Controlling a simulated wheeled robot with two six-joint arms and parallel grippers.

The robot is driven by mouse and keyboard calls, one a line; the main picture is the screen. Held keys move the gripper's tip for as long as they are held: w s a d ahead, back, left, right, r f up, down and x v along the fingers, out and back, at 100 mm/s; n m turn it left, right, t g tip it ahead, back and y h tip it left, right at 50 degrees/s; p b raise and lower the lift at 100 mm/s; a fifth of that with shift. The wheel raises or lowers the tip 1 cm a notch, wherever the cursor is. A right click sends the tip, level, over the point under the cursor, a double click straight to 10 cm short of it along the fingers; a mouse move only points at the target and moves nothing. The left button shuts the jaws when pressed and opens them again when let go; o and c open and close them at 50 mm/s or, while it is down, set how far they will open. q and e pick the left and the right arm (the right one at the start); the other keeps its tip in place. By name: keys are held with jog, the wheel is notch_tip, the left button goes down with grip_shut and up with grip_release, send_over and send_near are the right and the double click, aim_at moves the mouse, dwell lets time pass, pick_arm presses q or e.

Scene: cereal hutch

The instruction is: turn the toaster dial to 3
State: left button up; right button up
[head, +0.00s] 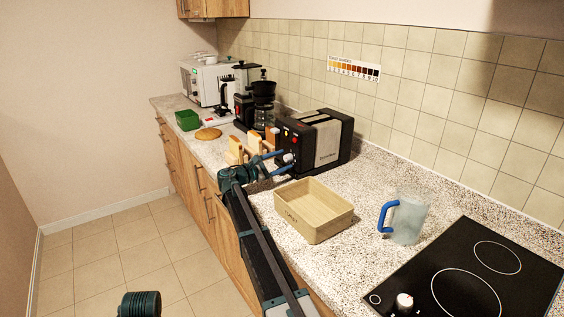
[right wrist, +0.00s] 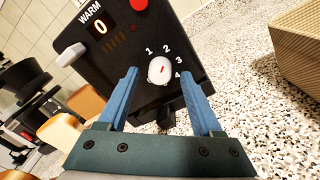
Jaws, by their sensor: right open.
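The black and silver toaster (head: 328,143) stands on the counter against the tiled wall. Its front panel (right wrist: 120,55) fills the middle of the right wrist view. The white dial (right wrist: 158,71) has a small red mark, with the numbers 1 to 4 printed around its upper and right side. I cannot tell exactly which number the mark points to. My right gripper (right wrist: 161,80) is open, with one blue finger on each side of the dial. In the head view my right gripper (head: 278,162) reaches the toaster's front. My left gripper's fingers are not visible.
Bread slices (head: 235,150) in a wooden holder stand left of the toaster. A wooden box (head: 318,234) and a blue-handled jug (head: 408,220) stand nearer. A black hob (head: 465,270) is at right. A toast shade chart (head: 353,69) hangs on the wall.

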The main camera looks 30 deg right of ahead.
jog(key=shift+d, duration=0.15)
grip_shut()
dwell(0.4)
jog(key=shift+m, duration=0.4)
jog(key=m, duration=0.9)
jog(key=shift+b, duration=0.4)
jog(key=shift+m, duration=0.3)
